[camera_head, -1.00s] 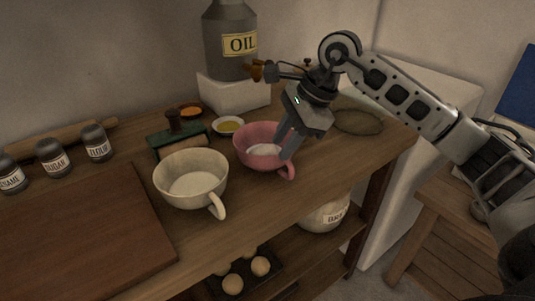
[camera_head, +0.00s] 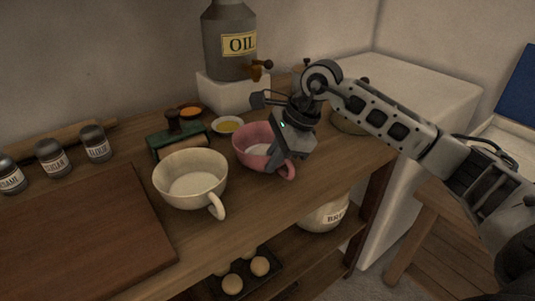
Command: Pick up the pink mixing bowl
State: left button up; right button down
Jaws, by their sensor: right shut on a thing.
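The pink mixing bowl (camera_head: 249,141) stands upright on the wooden worktop, right of the cream mixing bowl. Its handle points toward the front right. My right gripper (camera_head: 275,163) reaches down from the right and is shut on the pink bowl's right wall, near the handle. The fingers hide part of the bowl's right rim and inside. The bowl appears to rest on the worktop. My left gripper is not in view.
A cream mixing bowl (camera_head: 191,181) stands close on the left. A small dish (camera_head: 227,126) with yellow contents sits behind. A green tool with a roller (camera_head: 178,143), a grey oil can (camera_head: 229,45) and a cutting board (camera_head: 80,240) are also on the worktop.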

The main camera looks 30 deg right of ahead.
jog(key=shift+r, duration=0.25)
